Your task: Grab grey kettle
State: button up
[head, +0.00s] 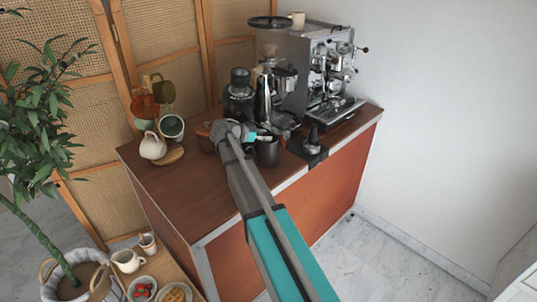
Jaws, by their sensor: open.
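My gripper (264,137) is at the end of my arm, over the brown top of the coffee cart (190,190). It is small in the head view, and its fingers look open. A dark grey, cup-like vessel (267,153) stands right below and beside the fingertips. I cannot tell whether they touch it, or whether it is the grey kettle. A cream rounded pitcher (152,147) stands on the left of the cart top, apart from the gripper. My gripper and wrist partly hide a copper-coloured item (204,131) behind them.
A coffee grinder (271,60) and a chrome espresso machine (328,75) stand at the back right. A tamper (312,135) stands on a dark mat near the front edge. Stacked cups (171,126) are at the left. The front left cart top is clear.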

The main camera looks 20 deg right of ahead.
jog(key=shift+c, duration=0.3)
grip_shut()
dwell(0.3)
